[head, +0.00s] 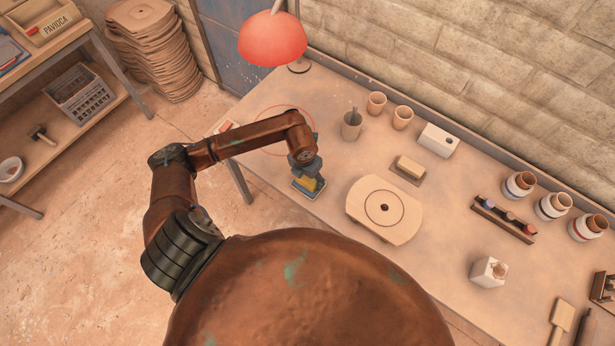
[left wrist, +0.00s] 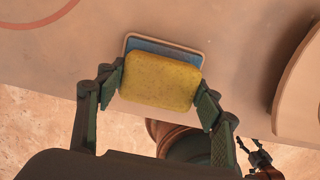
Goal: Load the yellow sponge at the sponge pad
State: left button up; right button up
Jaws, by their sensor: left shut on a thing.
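My left gripper (head: 307,178) is shut on the yellow sponge (head: 310,185) near the front edge of the table. In the left wrist view, the sponge (left wrist: 160,81) sits between both green-padded fingers (left wrist: 163,88). The sponge pad (left wrist: 165,45), a blue surface with a pale rim, shows behind the sponge; most of it is hidden. The pad (head: 298,192) also shows below the gripper in the head view. I cannot tell whether sponge and pad touch. A small dark jointed part, possibly my right gripper (left wrist: 257,157), shows at the wrist view's lower right.
A round-marked pale board (head: 384,208) lies right of the pad. A red lamp (head: 272,40) stands at the back left.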

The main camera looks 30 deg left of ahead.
pick_arm(q)
jog(key=shift+s, duration=0.1)
dwell(0.4)
jog(key=shift+r+p, duration=0.35)
jog(key=shift+r, duration=0.05)
jog(key=shift+r+p, duration=1.85)
jog(key=shift+r, duration=1.2)
jog(key=m, duration=0.2)
jog(key=d+r+m, duration=0.1)
jog(key=shift+r+m+h, duration=0.3)
jog(key=shift+m, duration=0.1)
jog(key=s+d+r+m+g, duration=0.1)
jog(key=r+m, duration=0.5)
jog(key=m, duration=0.9)
jog(key=s+d+r+m+g, duration=0.1)
jog(key=d+r+m, duration=0.3)
jog(key=m, duration=1.2)
notch_tip(320, 180, up, 3)
jog(key=shift+r+g, duration=0.2)
jog(key=shift+g, duration=0.2)
